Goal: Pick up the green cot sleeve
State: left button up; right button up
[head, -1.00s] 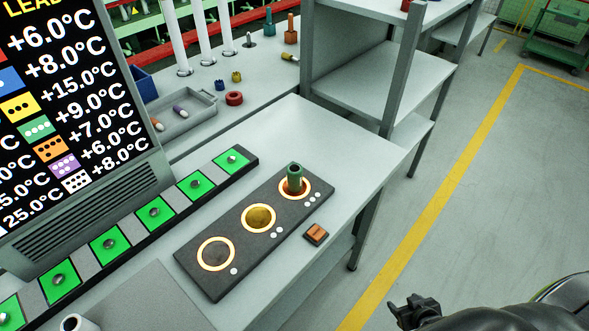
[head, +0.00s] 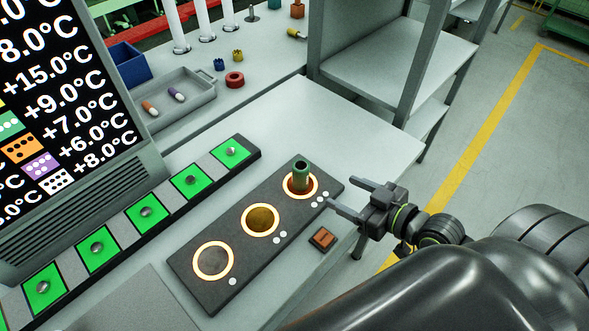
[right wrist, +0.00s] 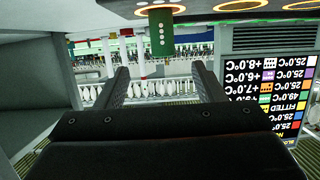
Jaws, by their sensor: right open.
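The green cot sleeve (head: 300,176) is a short dark green tube. It stands upright in the far, lit ring of the dark three-ring block (head: 238,243) on the bench. My right gripper (head: 347,193) is open and empty, to the right of the sleeve, with its two fingers pointing left towards it and apart from it. In the right wrist view the sleeve (right wrist: 160,38), with pale dots on its side, hangs upside down in the picture, just beyond the gap between my open fingers (right wrist: 160,70). My left gripper is not in view.
A small orange-brown block (head: 322,239) lies on the bench beside the ring block. A strip of green pads (head: 146,212) and a temperature display (head: 60,110) stand to the left. A grey tray (head: 183,104) lies behind. A shelf unit (head: 385,70) rises at the back right.

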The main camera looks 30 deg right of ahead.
aim_at(308, 176)
jog(key=p+x, duration=0.1)
jog(key=x, duration=0.9)
jog(key=shift+w+a+f, duration=0.1)
jog(key=shift+w+a, duration=0.05)
jog(key=shift+w, duration=0.05)
jog(key=p+x, duration=0.2)
jog(key=x, duration=0.2)
jog(key=shift+w+a, duration=0.1)
jog(key=shift+a, duration=0.05)
jog(key=shift+w+a+f, duration=0.2)
jog(key=shift+w, duration=0.35)
jog(key=shift+c, duration=0.3)
jog(key=c, duration=1.1)
